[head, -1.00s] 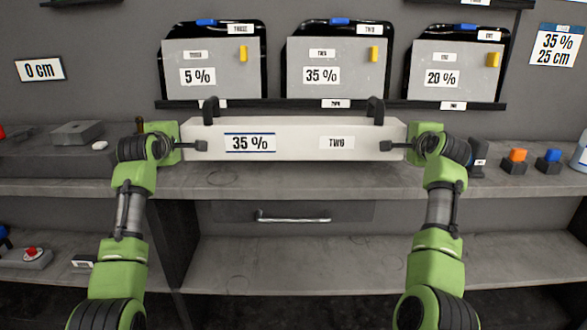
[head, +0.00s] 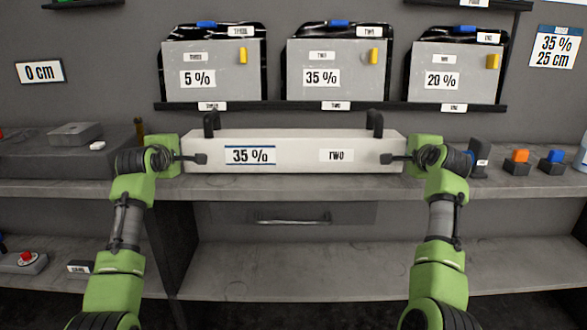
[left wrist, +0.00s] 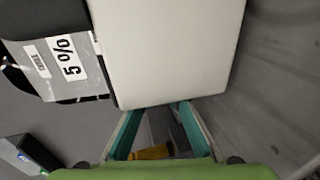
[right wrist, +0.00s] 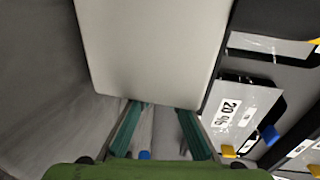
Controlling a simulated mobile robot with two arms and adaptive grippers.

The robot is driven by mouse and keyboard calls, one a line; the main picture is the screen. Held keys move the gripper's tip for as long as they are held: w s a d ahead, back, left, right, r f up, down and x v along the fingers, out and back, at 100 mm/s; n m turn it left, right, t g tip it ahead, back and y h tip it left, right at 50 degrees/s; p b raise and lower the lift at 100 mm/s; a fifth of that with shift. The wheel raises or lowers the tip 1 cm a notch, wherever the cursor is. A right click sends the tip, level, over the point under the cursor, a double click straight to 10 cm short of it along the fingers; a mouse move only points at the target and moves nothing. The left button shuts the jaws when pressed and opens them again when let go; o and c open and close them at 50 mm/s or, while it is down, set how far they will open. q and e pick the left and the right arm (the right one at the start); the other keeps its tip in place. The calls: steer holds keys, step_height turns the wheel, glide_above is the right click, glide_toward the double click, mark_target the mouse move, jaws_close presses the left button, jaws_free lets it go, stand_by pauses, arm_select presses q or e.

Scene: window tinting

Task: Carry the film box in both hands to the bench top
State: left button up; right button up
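The long pale film box (head: 295,165), labelled 35 % and TWO, is level across the middle of the head view. Two dark handles stand on its top. My left gripper (head: 198,158) is shut on its left end, and my right gripper (head: 391,158) on its right end, each with a dark fingertip against the front. The box's pale surface fills the middle of the left wrist view (left wrist: 165,50) and right wrist view (right wrist: 150,50), hiding the fingertips. The box is just over the grey bench top (head: 290,184); I cannot tell whether it touches.
Panels marked 5 % (head: 225,75), 35 % (head: 345,85) and 20 % (head: 465,80) stand on a wall ledge behind. A grey block (head: 75,133) is at left. Orange (head: 519,156) and blue (head: 555,156) pieces stand at right. A lower shelf (head: 320,268) is mostly clear.

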arm_select(q)
steer(key=shift+a+r, duration=0.1)
steer(key=shift+r, duration=0.25)
arm_select(e)
steer(key=shift+r, duration=0.25)
arm_select(q)
steer(key=o, duration=0.5)
steer(key=shift+s+a, duration=0.1)
steer(key=shift+a, duration=0.5)
arm_select(e)
steer(key=shift+d+r, duration=0.1)
steer(key=shift+d, duration=0.5)
arm_select(q)
steer(key=shift+a, duration=0.15)
arm_select(e)
steer(key=shift+d, duration=0.15)
steer(key=o, duration=0.5)
steer(key=shift+d, duration=0.1)
arm_select(q)
steer(key=shift+a, duration=0.1)
